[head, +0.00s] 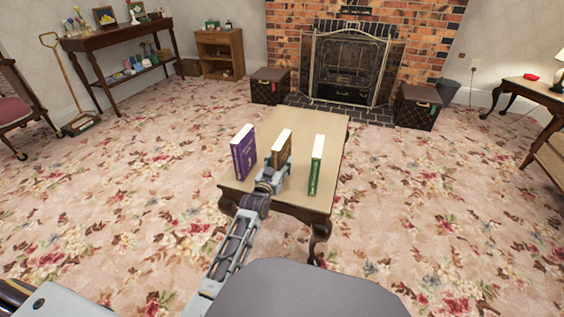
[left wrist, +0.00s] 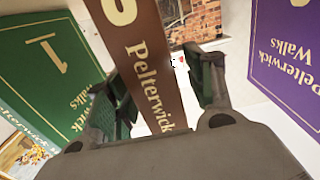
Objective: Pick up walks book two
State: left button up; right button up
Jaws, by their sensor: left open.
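Three books stand upright on a low wooden table (head: 316,122). The purple book (head: 243,153) is at left, the brown book (head: 282,146) in the middle and the green book (head: 316,164) at right. My left gripper (head: 274,173) is at the near side of the brown book. In the left wrist view the open fingers (left wrist: 167,80) stand either side of the brown book (left wrist: 150,50), marked "Pelterwick"; its number is cut off. There the green book (left wrist: 50,75), marked 1, is at left and the purple book (left wrist: 285,60) at right. My right gripper is out of view.
The table behind the books is bare. Two patterned boxes (head: 270,86) (head: 417,107) flank the fireplace (head: 350,65). A side table (head: 110,40) with ornaments stands at the back left. Floral carpet surrounds the table.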

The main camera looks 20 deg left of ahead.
pick_arm(q)
jog(key=shift+w+r+b, duration=0.1)
jog(key=shift+w+b, duration=0.7)
jog(key=shift+w, duration=0.8)
jog(key=shift+c, duration=0.2)
jog(key=c, duration=0.4)
grip_shut()
jog(key=shift+r, duration=0.15)
